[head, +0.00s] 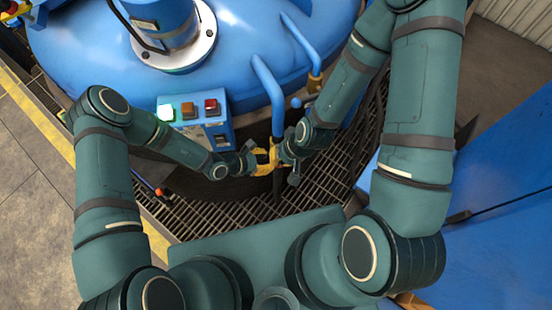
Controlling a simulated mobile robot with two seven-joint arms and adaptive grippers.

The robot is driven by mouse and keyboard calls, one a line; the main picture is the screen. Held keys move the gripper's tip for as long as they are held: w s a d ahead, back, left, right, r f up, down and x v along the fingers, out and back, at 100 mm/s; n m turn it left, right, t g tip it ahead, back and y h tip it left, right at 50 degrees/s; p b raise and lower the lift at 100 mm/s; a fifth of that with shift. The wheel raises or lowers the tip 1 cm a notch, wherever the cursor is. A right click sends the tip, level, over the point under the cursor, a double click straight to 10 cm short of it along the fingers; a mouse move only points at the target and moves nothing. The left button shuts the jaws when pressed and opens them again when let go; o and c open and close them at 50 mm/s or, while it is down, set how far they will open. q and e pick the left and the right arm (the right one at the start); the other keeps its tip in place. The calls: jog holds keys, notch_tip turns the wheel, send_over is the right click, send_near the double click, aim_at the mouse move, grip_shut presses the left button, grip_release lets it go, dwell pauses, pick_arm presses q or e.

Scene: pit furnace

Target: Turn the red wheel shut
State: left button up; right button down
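I cannot make out a red wheel in the head view. A small orange-red part (160,192) shows low at the left, beside the grating, too small to identify. My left gripper (248,161) and my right gripper (288,153) are close together in front of the blue furnace. A yellow part (266,158) lies between them, below the end of a bent blue pipe. Whether either gripper touches or holds it is unclear. The fingers are small and partly hidden, so I cannot tell if they are open or shut.
The round blue furnace lid (90,55) fills the top. A control box (205,120) with green, orange and red buttons stands left of my grippers. Bent blue pipes (268,80) come down close by. Metal grating (235,213) lies below. A blue panel (500,230) stands at right.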

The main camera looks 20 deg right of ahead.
pick_arm(q)
jog(key=shift+v, duration=1.25)
